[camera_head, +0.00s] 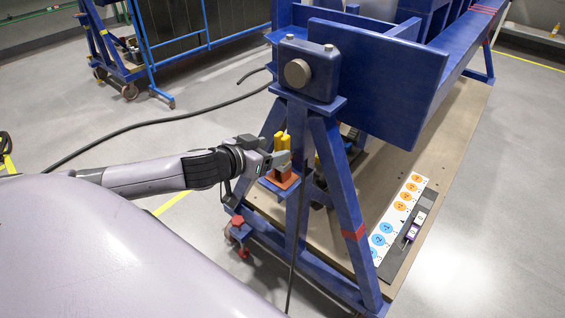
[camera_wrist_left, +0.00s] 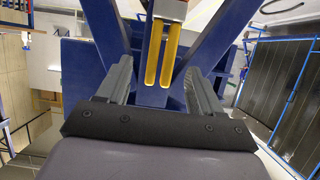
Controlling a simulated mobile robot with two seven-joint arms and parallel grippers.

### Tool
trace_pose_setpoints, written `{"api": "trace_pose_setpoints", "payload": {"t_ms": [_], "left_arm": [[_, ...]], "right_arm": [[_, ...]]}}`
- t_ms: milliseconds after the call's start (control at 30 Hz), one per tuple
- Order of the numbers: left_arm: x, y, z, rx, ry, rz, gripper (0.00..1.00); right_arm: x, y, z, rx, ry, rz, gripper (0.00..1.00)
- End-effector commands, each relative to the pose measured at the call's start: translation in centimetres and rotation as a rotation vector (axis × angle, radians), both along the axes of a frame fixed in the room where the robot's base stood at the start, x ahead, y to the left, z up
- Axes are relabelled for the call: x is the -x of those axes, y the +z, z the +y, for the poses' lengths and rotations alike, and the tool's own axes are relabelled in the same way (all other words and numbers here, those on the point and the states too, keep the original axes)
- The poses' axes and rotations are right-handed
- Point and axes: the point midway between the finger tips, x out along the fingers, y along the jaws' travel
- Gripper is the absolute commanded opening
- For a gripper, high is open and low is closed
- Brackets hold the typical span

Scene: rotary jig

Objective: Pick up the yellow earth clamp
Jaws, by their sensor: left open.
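The yellow earth clamp (camera_head: 282,142) shows as two short yellow bars above a reddish-brown block (camera_head: 283,178) on the blue stand. My left gripper (camera_head: 279,160) is at the clamp in the head view. In the left wrist view its two grey fingers (camera_wrist_left: 158,82) are apart, one on each side of the yellow bars, with clear gaps. The gripper is open and holds nothing. Part of the clamp is hidden behind the gripper in the head view. My right gripper is not in view.
The blue jig frame (camera_head: 333,180) with angled legs stands right beside the gripper. A black cable (camera_head: 150,122) runs over the floor. A board with orange and blue circles (camera_head: 398,215) lies on the brown base (camera_head: 455,125). A blue wheeled rack (camera_head: 150,50) stands at the back left.

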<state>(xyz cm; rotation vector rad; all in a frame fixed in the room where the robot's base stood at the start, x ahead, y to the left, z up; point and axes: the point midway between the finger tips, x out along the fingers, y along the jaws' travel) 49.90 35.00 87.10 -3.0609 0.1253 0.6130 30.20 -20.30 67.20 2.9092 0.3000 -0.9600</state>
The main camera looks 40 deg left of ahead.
Motion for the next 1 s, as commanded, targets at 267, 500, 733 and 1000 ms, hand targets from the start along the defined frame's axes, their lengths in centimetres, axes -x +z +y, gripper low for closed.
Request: {"api": "trace_pose_setpoints", "payload": {"t_ms": [267,500,733,1000], "left_arm": [[-1.5,-0.3,0.1,0.003,0.005,-0.005,0.66],[-2.9,-0.9,-0.1,0.002,0.005,-0.004,0.66],[-5.3,-2.0,-0.4,0.002,0.005,-0.003,0.66],[-6.6,-2.6,-0.5,0.001,0.003,-0.003,0.66]], "right_arm": [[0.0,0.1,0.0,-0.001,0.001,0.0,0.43],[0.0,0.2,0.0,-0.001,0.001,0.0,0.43],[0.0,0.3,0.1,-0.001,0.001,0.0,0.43],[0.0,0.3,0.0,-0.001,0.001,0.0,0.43]]}}
